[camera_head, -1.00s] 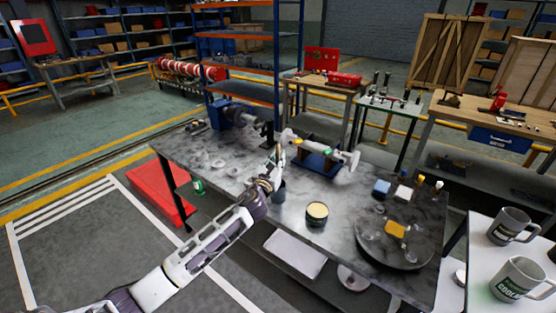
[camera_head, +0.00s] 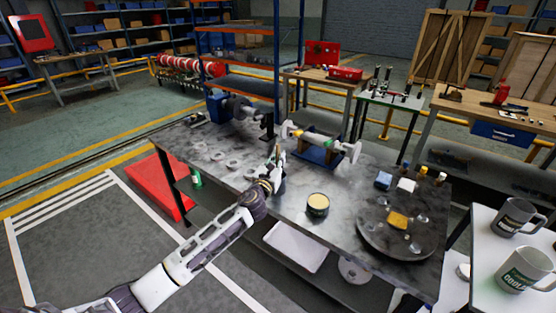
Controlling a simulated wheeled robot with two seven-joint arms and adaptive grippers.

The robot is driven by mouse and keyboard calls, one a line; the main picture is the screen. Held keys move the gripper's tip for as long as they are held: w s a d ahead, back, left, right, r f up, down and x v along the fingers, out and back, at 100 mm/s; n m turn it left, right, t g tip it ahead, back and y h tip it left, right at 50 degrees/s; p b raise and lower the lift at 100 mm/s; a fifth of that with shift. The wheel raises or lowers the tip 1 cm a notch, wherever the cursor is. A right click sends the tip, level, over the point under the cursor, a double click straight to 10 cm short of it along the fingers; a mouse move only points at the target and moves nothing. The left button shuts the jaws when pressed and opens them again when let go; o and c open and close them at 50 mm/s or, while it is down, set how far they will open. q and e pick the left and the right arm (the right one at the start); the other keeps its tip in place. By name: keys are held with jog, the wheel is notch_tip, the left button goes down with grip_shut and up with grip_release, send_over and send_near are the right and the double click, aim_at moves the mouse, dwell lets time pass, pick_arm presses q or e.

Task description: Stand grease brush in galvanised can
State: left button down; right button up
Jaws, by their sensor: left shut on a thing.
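My left gripper (camera_head: 272,176) is over the front edge area of the grey work table (camera_head: 225,150). It is shut on a thin upright thing, which I take to be the grease brush (camera_head: 281,157); only its upper end shows. A small dark grey vessel (camera_head: 281,187), likely the galvanised can, shows just right of the gripper and is mostly covered by it. I cannot tell whether the brush is inside the can or in front of it. My right gripper is not in view.
A tin with a pale yellow top (camera_head: 318,204) stands right of the gripper. A dark round tray (camera_head: 385,240) with a yellow block is farther right. A shaft on a blue stand (camera_head: 318,154) stands behind. Two mugs (camera_head: 524,268) stand on a white table at right.

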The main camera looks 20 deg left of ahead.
pick_arm(q)
jog(key=shift+f, duration=0.15)
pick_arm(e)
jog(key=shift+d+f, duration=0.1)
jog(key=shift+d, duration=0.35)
pick_arm(q)
jog(key=c, duration=1.4)
grip_release()
jog(key=shift+o, duration=0.2)
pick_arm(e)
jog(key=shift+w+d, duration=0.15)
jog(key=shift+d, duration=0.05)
pick_arm(q)
jog(key=shift+s+f, duration=0.15)
jog(key=shift+s, duration=0.85)
jog(key=s, duration=1)
jog(key=shift+a+f, duration=0.3)
jog(key=shift+f, duration=0.05)
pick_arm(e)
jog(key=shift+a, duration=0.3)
